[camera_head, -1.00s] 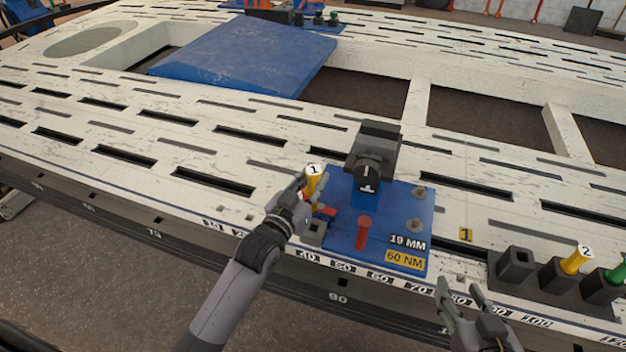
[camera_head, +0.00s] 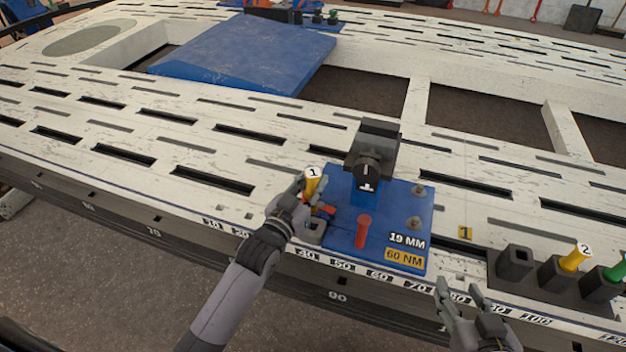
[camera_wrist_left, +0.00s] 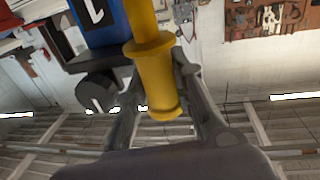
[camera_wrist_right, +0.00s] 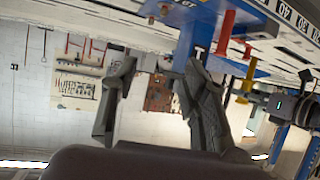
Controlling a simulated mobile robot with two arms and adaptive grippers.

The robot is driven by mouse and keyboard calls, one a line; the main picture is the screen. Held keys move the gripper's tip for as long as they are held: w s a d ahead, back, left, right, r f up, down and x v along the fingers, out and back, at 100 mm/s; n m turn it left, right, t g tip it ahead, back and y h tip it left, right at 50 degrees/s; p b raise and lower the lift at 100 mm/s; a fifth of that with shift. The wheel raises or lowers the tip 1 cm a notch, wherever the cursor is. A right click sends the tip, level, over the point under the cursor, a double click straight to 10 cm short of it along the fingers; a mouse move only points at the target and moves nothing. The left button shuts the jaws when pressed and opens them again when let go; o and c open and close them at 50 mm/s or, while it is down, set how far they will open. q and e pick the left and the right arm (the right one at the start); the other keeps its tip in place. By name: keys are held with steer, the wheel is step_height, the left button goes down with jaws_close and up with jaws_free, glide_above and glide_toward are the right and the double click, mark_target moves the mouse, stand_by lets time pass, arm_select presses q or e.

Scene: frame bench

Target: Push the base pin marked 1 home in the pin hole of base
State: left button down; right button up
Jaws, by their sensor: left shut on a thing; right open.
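The yellow base pin marked 1 (camera_head: 312,182) stands slightly tilted at the left edge of the blue base plate (camera_head: 390,218). My left gripper (camera_head: 304,192) is shut on it; the left wrist view shows the yellow pin (camera_wrist_left: 155,75) between the fingers. The white numbered top is clear of the fingers. The pin's lower end and the pin hole are hidden by the gripper, so I cannot tell how deep the pin sits. My right gripper (camera_head: 463,296) is open and empty near the bench's front edge, also seen in the right wrist view (camera_wrist_right: 155,75).
A dark clamp (camera_head: 374,155) and a red upright pin (camera_head: 363,232) stand on the base. A dark holder (camera_head: 517,262) to the right carries the yellow pin marked 2 (camera_head: 576,259) and a green pin (camera_head: 616,273). The slotted bench top left of the base is clear.

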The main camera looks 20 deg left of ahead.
mark_target(310, 196)
arm_select(q)
steer(key=shift+f+b, duration=0.45)
steer(key=shift+f, duration=0.35)
steer(key=shift+f+b, duration=0.45)
steer(key=shift+f, duration=0.35)
steer(key=shift+f+b, duration=0.35)
steer(key=shift+f, duration=0.25)
arm_select(e)
step_height(310, 196, up, 11)
steer(key=w+a+t+y, duration=0.2)
steer(key=t, duration=0.4)
steer(key=shift+w+a+r+t, duration=0.15)
steer(key=shift+w+r+t, duration=0.1)
steer(key=shift+t, duration=0.15)
steer(key=shift+f, duration=0.1)
arm_select(q)
steer(key=shift+p, duration=0.35)
arm_select(e)
steer(key=shift+w+f+g, duration=0.1)
steer(key=shift+f+g, duration=0.7)
steer(key=shift+f, duration=0.45)
steer(key=shift+d+f+h, duration=0.15)
steer(key=shift+d+h, duration=0.05)
steer(key=shift+h, duration=0.1)
